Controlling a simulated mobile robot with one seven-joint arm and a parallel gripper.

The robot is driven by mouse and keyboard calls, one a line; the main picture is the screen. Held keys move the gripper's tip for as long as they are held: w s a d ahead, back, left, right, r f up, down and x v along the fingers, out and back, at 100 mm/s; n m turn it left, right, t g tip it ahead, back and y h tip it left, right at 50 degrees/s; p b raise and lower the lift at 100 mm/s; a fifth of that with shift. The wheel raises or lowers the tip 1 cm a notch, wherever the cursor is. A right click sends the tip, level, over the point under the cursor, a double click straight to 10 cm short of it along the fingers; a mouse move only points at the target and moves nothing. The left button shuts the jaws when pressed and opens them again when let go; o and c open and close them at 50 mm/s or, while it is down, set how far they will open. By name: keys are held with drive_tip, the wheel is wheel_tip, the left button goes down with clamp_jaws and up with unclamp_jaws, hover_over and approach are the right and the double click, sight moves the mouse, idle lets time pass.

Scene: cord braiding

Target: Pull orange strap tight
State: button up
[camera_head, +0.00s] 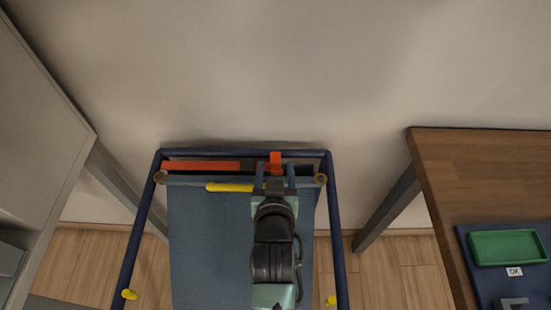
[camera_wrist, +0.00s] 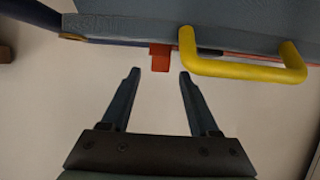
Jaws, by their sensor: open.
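The orange strap (camera_head: 200,166) lies along the back bar of a blue frame. A short orange end (camera_head: 275,160) stands up from it near the fingers, and it also shows in the wrist view (camera_wrist: 160,57) hanging past the edge of the blue-grey panel. My gripper (camera_head: 275,172) is open with nothing between its fingers. In the wrist view my gripper (camera_wrist: 160,75) has its fingertips on either side of the line of the orange end, just short of it. I cannot tell whether they touch it.
A yellow handle (camera_head: 229,187) on the blue-grey panel (camera_head: 205,240) is close beside the fingers. The dark blue frame (camera_head: 131,245) surrounds the panel, with a wall behind. A wooden table (camera_head: 480,170) with a green tray (camera_head: 508,232) stands at right.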

sight(275, 162)
drive_tip(key=shift+b+x, duration=0.3)
drive_tip(key=shift+x, duration=2.1)
clamp_jaws()
